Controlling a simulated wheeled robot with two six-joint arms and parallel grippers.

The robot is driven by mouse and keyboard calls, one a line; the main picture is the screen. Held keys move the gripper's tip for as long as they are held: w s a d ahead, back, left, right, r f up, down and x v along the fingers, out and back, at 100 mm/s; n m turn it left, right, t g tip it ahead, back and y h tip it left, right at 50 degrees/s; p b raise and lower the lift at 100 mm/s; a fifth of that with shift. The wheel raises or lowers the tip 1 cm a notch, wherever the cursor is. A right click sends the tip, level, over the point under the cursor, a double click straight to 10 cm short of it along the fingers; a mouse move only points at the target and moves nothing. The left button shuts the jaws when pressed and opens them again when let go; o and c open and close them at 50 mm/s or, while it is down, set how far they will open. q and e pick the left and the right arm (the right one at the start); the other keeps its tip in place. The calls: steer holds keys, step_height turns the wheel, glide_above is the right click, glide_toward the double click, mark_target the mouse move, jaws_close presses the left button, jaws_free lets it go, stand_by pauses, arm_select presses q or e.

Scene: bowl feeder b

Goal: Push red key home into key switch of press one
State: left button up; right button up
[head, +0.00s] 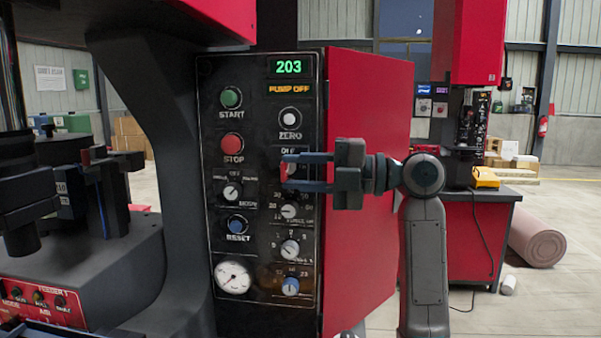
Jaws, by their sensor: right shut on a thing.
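My right gripper (287,171) comes in from the right in the head view, level, with its fingers shut on the small red key (288,168). The key is at the black control panel (259,130) of the red and dark grey press, in the right column below the white ZERO button. The fingers hide most of the key and the key switch around it. I cannot tell how deep the key sits in the switch. My left gripper is not seen.
The panel carries a green START button (231,98), a red STOP button (232,144), a blue RESET button (237,224), a gauge (233,277) and knobs close below my fingers. A red panel door (368,100) stands right of the controls, behind my gripper. Its display (289,67) reads 203.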

steer(key=shift+w+d+b, duration=0.1)
steer(key=shift+w+b, duration=0.45)
steer(key=shift+b, duration=0.5)
stand_by(1.5)
stand_by(0.6)
steer(key=o, duration=1)
